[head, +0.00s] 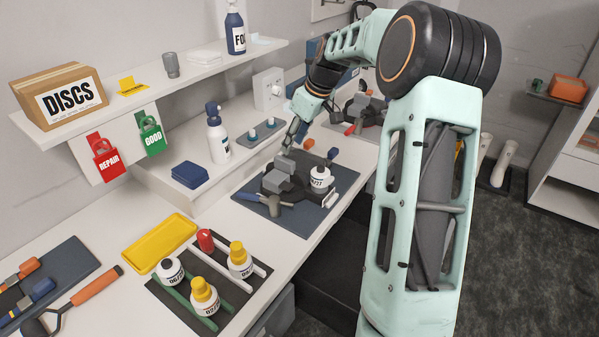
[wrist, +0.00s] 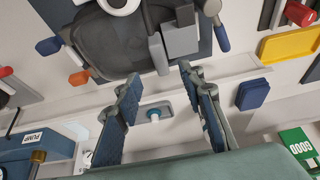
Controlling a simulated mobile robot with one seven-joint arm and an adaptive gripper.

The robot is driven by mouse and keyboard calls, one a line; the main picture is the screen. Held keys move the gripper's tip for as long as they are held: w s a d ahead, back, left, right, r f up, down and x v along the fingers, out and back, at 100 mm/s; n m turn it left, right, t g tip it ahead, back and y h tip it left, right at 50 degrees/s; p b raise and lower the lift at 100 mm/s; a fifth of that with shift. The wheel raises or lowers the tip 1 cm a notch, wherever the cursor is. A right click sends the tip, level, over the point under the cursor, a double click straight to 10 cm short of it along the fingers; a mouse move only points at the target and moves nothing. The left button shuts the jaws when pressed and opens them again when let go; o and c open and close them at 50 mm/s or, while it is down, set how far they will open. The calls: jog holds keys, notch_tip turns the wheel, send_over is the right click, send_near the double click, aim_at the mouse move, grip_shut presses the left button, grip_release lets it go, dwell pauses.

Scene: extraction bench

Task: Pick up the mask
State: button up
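No thing is plainly recognisable as a mask. A dark rounded piece (head: 275,181) with grey blocks sits on the nearer blue-grey bench mat (head: 312,217); I cannot tell whether it is the mask. It also shows large at the top of the wrist view (wrist: 110,48), partly cut off by the frame. My gripper (head: 291,140) is above the bench, beyond this mat in the head view. In the wrist view my gripper (wrist: 160,80) has its two fingers wide apart, with nothing held between them. The dark piece lies past the fingertips.
A pump bottle (head: 217,138) and blue pads (head: 190,175) stand on a raised ledge. A yellow tray (head: 160,243) and a bottle rack (head: 208,290) are nearer. A shelf (head: 150,90) overhangs the left.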

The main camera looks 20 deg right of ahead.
aim_at(287, 160)
jog(key=x, duration=0.2)
jog(key=p+x, duration=0.1)
jog(key=x, duration=0.4)
jog(key=shift+s+d+f, duration=0.15)
jog(key=shift+s+f, duration=0.1)
jog(key=shift+f, duration=0.15)
jog(key=shift+c, duration=0.4)
grip_shut()
jog(key=shift+w+r, duration=0.1)
jog(key=shift+r, duration=0.05)
